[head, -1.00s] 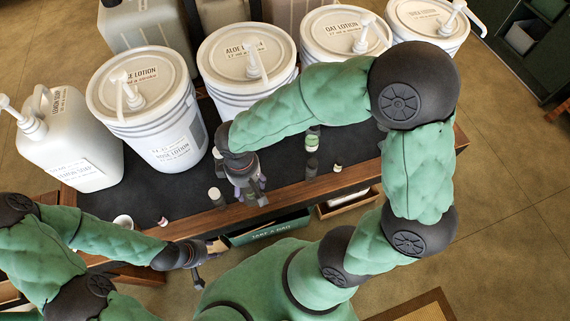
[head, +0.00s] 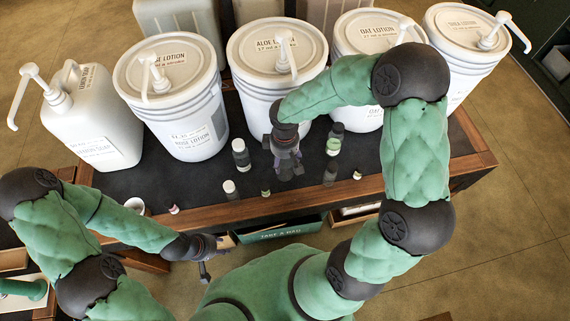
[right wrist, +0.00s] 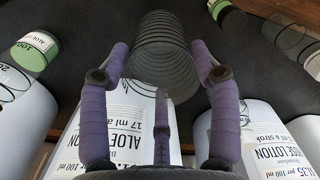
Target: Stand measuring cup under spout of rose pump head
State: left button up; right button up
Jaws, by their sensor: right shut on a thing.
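The rose lotion bucket (head: 190,125) is white and stands at the left of the bucket row. Its white rose pump head (head: 152,72) rises from the lid, with the spout angled down toward the front. My right gripper (head: 288,170) is over the dark mat in front of the aloe bucket, to the right of the rose bucket. In the right wrist view its purple fingers (right wrist: 160,85) are shut around a clear cup with dark rings (right wrist: 165,45), seemingly the measuring cup. The cup is hard to see in the head view. My left gripper (head: 208,256) is open and empty before the table's front edge.
Small bottles (head: 241,154) (head: 335,139) stand on the mat on both sides of my right gripper. The aloe bucket (head: 262,88) is close behind it. A soap jug (head: 85,125) stands left of the rose bucket.

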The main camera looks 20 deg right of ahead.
aim_at(285, 164)
jog(key=shift+w+d+f+b, duration=0.1)
jog(key=shift+f+b, duration=0.45)
jog(key=shift+f, duration=1.1)
jog(key=shift+f, duration=0.15)
jog(key=o, duration=1)
